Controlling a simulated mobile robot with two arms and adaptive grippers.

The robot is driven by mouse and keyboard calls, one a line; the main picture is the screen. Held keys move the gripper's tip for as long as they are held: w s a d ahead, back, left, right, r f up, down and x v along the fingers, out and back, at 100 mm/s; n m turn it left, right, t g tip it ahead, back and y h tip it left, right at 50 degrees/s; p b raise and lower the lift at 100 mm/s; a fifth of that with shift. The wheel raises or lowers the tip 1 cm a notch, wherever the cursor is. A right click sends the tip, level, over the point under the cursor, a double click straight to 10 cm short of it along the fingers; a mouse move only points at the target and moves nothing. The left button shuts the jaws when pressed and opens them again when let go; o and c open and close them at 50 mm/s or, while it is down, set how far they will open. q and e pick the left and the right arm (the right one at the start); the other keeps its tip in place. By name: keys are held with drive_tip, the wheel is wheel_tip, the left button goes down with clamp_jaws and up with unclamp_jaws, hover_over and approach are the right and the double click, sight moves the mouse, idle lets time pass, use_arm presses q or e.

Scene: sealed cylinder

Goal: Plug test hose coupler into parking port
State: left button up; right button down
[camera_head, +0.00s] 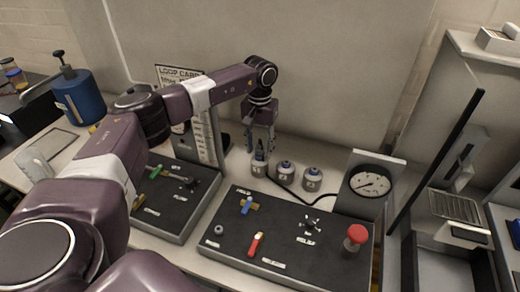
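My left gripper (261,146) points down at the back of the bench, its two fingers apart. Between and just below its fingertips is a dark coupler (259,156), upright over the leftmost of three grey round ports (258,170). A black hose (284,187) runs from there to the right along the back of the panel. The middle port (285,170) and the right port (312,180) stand beside it with dark bluish tops. Which port is the parking port is too small to read. I cannot tell how deep the coupler sits. My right gripper is out of view.
A dark panel (290,225) in front carries a red knob (356,237), a red-handled valve (256,244) and a blue-yellow valve (248,205). A gauge (369,184) stands at right. Another panel (165,212) with a green-handled valve lies left. My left arm covers the left side.

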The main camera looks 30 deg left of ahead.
sight(259, 143)
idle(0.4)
use_arm(q)
clamp_jaws()
drive_tip(key=shift+r, duration=0.15)
drive_tip(key=shift+r+p, duration=1.65)
drive_tip(key=shift+r, duration=1.25)
